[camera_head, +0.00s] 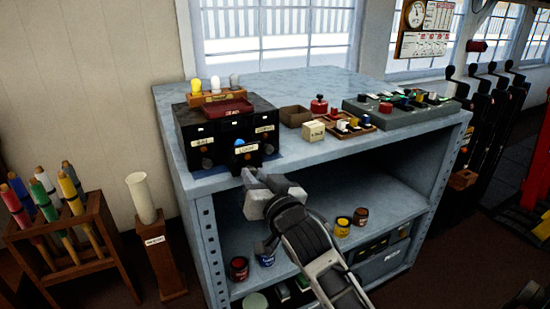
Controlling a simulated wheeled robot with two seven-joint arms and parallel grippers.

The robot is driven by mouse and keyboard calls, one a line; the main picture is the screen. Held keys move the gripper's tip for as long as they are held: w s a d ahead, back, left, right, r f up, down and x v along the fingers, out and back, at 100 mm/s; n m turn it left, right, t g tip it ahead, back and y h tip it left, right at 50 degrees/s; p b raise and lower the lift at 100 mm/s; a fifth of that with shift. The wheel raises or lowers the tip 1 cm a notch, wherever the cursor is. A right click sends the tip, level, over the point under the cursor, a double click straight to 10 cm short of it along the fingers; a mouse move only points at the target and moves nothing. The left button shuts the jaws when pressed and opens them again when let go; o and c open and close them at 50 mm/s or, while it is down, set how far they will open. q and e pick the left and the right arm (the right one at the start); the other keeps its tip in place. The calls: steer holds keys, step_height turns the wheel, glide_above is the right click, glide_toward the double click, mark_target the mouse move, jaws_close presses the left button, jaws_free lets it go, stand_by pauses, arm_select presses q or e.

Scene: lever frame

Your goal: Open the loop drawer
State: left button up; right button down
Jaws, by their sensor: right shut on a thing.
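The loop drawer (246,160) is the middle one of three small drawers in a black cabinet (205,122) on top of the grey-blue shelf unit. It has a pale label and a blue spot above it. Its front looks to stand a little forward of the neighbouring drawers. My right gripper (248,175) comes up from below and is shut at the drawer's lower front. Its fingertips hide what they hold, which by its place is the loop drawer's handle. My left gripper is not in view.
A red tray (226,109) and coloured pegs (215,84) stand on the cabinet. To the right are a brown box (295,116), a cream block (313,131) and a grey lever panel (400,110). Flag racks (75,232) stand at left. Pots sit on the shelf below.

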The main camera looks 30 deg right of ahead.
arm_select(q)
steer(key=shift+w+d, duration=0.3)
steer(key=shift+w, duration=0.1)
arm_select(e)
steer(key=shift+s, duration=0.4)
steer(key=c, duration=1.3)
jaws_free()
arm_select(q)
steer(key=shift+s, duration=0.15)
arm_select(e)
steer(key=shift+o, duration=0.2)
arm_select(q)
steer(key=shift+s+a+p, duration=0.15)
steer(key=shift+p, duration=0.45)
arm_select(e)
steer(key=s+a, duration=0.1)
steer(key=s, duration=1.5)
steer(key=shift+a, duration=0.3)
